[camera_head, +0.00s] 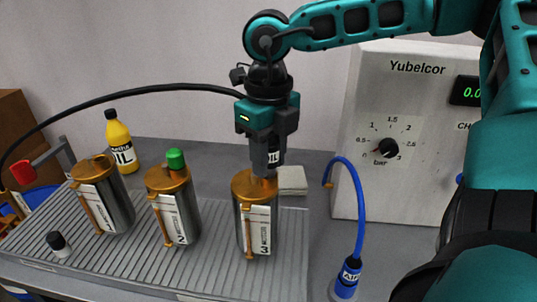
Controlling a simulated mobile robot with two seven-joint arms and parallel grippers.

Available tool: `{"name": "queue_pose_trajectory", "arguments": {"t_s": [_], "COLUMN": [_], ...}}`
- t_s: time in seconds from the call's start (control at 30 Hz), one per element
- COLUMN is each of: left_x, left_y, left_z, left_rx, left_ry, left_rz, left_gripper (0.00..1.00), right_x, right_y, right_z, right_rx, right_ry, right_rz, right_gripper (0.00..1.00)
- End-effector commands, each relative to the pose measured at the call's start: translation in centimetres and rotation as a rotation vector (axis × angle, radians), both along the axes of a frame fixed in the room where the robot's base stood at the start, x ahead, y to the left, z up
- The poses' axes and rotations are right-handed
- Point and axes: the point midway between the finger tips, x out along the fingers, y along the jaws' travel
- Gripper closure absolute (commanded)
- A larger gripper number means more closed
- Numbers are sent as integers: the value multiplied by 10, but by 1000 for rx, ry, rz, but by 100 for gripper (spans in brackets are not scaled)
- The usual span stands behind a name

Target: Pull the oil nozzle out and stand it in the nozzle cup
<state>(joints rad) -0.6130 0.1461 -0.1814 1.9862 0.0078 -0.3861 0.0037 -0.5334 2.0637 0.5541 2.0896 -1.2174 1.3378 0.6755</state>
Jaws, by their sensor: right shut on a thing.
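My right gripper (268,143) reaches down from the upper right and is shut on the oil nozzle (273,158), a dark piece with a white label, partly covered by the fingers. The nozzle is upright, directly over the golden lid of canister 3 (256,215), and its lower end meets the top there. How deep it sits in the opening is hidden. A black hose (150,88) arcs from the left edge to the gripper. I cannot pick out an empty nozzle cup for certain. My left gripper is not in view.
Canister 2 (174,207), with a green cap (175,159), and another canister (105,197) stand left on the ribbed tray (210,275). A yellow oil bottle (121,143) stands behind. A blue AIR nozzle (347,277) stands front right. The pressure box (405,75) is at right.

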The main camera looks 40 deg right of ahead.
Motion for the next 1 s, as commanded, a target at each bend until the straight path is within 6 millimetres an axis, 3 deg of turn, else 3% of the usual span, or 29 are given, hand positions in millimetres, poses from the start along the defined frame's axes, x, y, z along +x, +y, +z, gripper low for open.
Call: {"name": "queue_pose_trajectory", "arguments": {"t_s": [1.0], "left_x": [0], "left_y": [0], "left_z": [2], "left_rx": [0], "left_ry": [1], "left_rz": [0], "left_gripper": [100], "right_x": [0], "right_y": [0], "right_z": [13], "right_rx": [0], "right_ry": [-1], "right_rz": [0], "right_gripper": [100]}}
